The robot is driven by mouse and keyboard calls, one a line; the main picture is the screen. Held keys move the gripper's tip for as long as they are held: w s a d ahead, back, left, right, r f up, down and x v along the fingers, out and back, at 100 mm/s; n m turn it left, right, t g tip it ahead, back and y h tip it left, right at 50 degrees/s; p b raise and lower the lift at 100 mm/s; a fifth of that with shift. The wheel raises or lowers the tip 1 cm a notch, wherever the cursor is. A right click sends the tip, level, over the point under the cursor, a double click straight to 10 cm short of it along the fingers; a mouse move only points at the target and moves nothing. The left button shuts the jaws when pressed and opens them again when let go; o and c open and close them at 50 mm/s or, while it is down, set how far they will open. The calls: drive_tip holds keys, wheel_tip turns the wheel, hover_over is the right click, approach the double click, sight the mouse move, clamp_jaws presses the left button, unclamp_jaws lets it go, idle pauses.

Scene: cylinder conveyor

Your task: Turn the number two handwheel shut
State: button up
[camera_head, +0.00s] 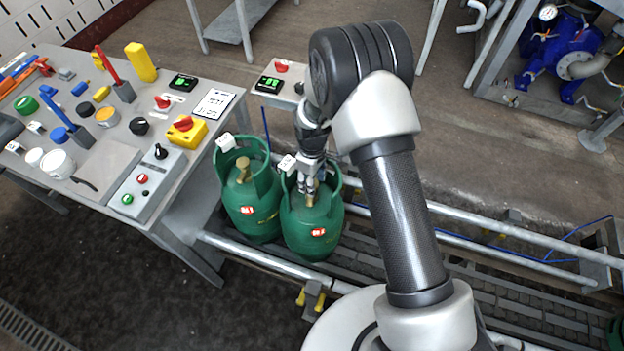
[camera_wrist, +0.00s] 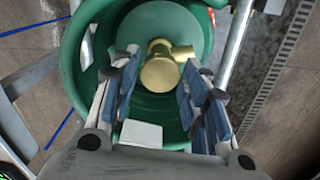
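Two green gas cylinders with red and white labels stand side by side on the conveyor: the left cylinder (camera_head: 252,213) and the right cylinder (camera_head: 311,230). The label lettering is too small to read surely. My gripper (camera_head: 309,190) points down inside the right cylinder's collar. In the wrist view, a brass valve with a round handwheel top (camera_wrist: 160,73) sits inside the green collar (camera_wrist: 75,60). My gripper (camera_wrist: 158,85) is open, one finger on each side of the brass top with gaps showing. The left cylinder's brass valve (camera_head: 243,168) is uncovered.
The conveyor's rail (camera_head: 270,262) runs along the cylinders. A workbench (camera_head: 185,190) at the left carries tools, a yellow box with a red knob (camera_head: 186,130) and a switch panel (camera_head: 146,187). A blue pump (camera_head: 570,50) stands at the upper right.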

drive_tip(key=c, duration=0.6)
drive_tip(key=shift+m, duration=0.4)
drive_tip(key=m, duration=0.5)
drive_tip(key=shift+m, duration=0.3)
drive_tip(key=m, duration=1)
drive_tip(key=shift+m, duration=0.3)
drive_tip(key=o, duration=1)
drive_tip(key=shift+o, duration=0.2)
